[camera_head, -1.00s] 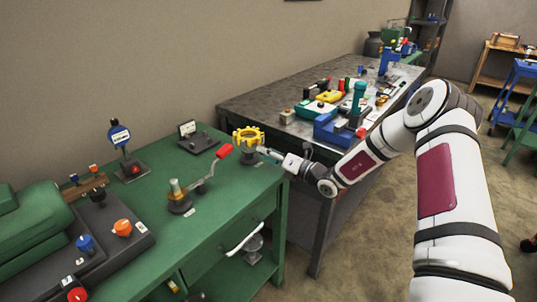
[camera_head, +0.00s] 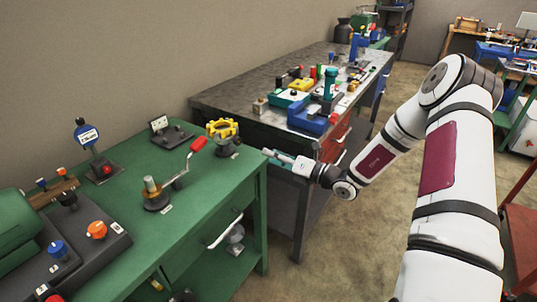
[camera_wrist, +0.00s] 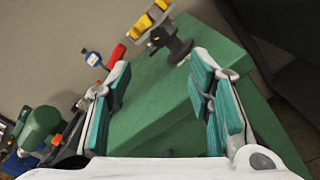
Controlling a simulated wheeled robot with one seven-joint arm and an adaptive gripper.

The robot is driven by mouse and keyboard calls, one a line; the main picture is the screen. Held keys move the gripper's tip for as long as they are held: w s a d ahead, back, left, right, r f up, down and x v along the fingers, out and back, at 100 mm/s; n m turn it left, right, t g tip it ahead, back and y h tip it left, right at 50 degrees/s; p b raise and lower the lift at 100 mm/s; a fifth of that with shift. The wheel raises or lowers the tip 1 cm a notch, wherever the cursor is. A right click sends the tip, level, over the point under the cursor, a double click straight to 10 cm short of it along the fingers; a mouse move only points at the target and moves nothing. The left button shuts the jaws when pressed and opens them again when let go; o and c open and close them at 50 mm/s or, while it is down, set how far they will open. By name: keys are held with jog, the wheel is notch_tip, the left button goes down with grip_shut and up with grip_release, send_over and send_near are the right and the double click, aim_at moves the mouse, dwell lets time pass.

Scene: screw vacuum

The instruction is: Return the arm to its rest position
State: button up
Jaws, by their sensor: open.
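My gripper (camera_head: 272,158) is at the end of my white arm, near the right edge of the green bench (camera_head: 205,226). In the wrist view, the teal-padded fingers of my gripper (camera_wrist: 163,108) are spread apart with nothing between them. The yellow toothed handwheel (camera_head: 222,128) stands on the bench corner, to the left of my gripper and apart from it. The handwheel (camera_wrist: 150,20) also shows beyond the fingers in the wrist view. A red-handled crank (camera_head: 180,173) stands on the bench, left of the handwheel.
A dark metal table (camera_head: 240,90) with several coloured tools, among them a blue vise (camera_head: 308,122), stands behind my forearm. A blue round gauge (camera_head: 87,134) stands at the bench's back. Brown floor is free in front of the dark table.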

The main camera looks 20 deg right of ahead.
jog(key=shift+a, duration=0.1)
dwell(0.3)
jog(key=s+a+r+n+g+p, duration=0.2)
jog(key=s+a+r+n+g, duration=0.55)
jog(key=s+n, duration=0.35)
jog(key=s+a+r+n+g+p, duration=0.2)
jog(key=s+a+r+n+g, duration=0.4)
jog(key=s+a+r+n, duration=0.4)
jog(key=s+d+r+n+t+h+p, duration=0.1)
jog(key=s+d+r+n+h, duration=0.2)
jog(key=s+n, duration=0.2)
jog(key=s+d+r+n+t+h+p, duration=0.1)
jog(key=s+d+r+n+h, duration=0.3)
jog(key=s, duration=0.5)
jog(key=s+d+r+n+t+h+p, duration=0.1)
jog(key=s+d+r+n+h+p, duration=0.1)
jog(key=s+n, duration=0.5)
jog(key=shift+s+d+r+n+h, duration=0.25)
jog(key=shift+d+r+n+h, duration=0.15)
jog(key=shift+d+r+h, duration=0.45)
